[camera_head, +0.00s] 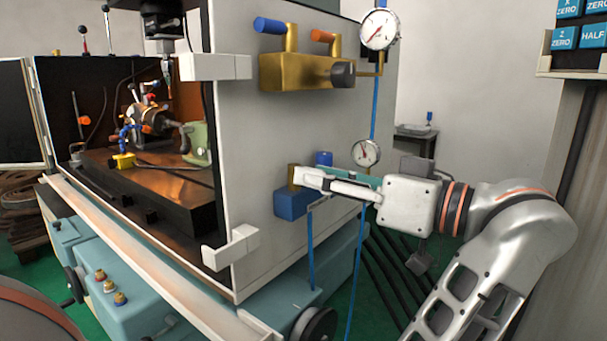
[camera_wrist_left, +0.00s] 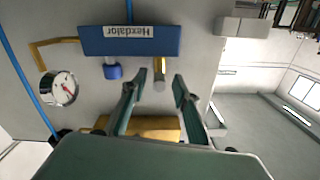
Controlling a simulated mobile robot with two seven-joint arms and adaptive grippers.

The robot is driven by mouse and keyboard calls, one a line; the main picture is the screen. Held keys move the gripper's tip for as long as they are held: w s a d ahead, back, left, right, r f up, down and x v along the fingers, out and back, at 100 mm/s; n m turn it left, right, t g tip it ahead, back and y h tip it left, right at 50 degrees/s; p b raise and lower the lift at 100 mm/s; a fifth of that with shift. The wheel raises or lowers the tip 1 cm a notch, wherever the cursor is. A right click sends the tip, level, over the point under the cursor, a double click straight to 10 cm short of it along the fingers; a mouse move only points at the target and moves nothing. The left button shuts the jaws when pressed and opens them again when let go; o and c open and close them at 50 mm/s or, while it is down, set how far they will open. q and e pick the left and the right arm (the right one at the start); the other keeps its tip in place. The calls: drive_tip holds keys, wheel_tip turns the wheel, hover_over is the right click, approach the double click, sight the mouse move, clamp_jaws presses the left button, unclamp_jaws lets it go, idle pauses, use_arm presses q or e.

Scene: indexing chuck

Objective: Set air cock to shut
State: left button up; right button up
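A brass manifold (camera_head: 305,72) on the grey cabinet side carries a blue-handled cock (camera_head: 272,26), an orange-handled cock (camera_head: 323,36) and a black knob (camera_head: 343,74). No label shows which one is the air cock. Below sits a blue block (camera_head: 292,203), lettered in the left wrist view (camera_wrist_left: 100,42), with a brass stub (camera_wrist_left: 160,72) and a blue knob (camera_wrist_left: 113,71). My left gripper (camera_head: 304,178) is at the brass stub, below the manifold. In the wrist view its fingers (camera_wrist_left: 157,84) are apart, with the stub ahead between them. My right gripper is not in view.
A large gauge (camera_head: 379,29) and a small gauge (camera_head: 366,153) sit along a blue hose (camera_head: 374,100) near my left gripper. The cabinet's white brackets (camera_head: 215,66) stick out at left. A control panel (camera_head: 578,25) is at upper right.

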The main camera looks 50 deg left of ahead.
use_arm(q)
drive_tip(key=shift+s+a, duration=0.1)
drive_tip(key=shift+a, duration=0.15)
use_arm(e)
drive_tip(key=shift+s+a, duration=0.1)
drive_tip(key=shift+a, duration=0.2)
use_arm(q)
clamp_jaws()
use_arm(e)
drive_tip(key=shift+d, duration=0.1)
